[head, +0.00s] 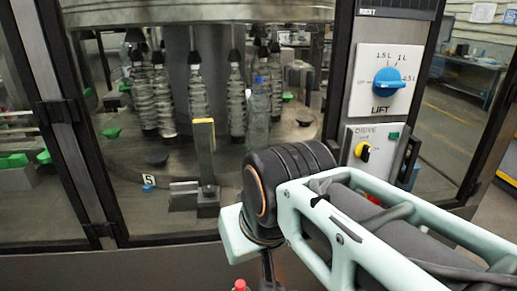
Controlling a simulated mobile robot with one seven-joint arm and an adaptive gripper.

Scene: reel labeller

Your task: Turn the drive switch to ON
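The drive switch is a small yellow and black knob (362,151) on a pale panel (381,131) labelled DRIVE, low on the machine's right post. Its pointing direction is too small to read surely. A small green element (394,136) sits to its upper right on the panel. My arm crosses the lower right of the head view, and its links cover the panel's lower part. My gripper's fingers do not show, so I cannot see where they are or whether they hold anything.
Above is the LIFT panel (364,101) with a large blue knob (389,81). A black handle (409,158) stands right of the drive panel. Clear bottles (258,115) stand behind the machine's glass. A red cap (240,286) shows at the bottom edge.

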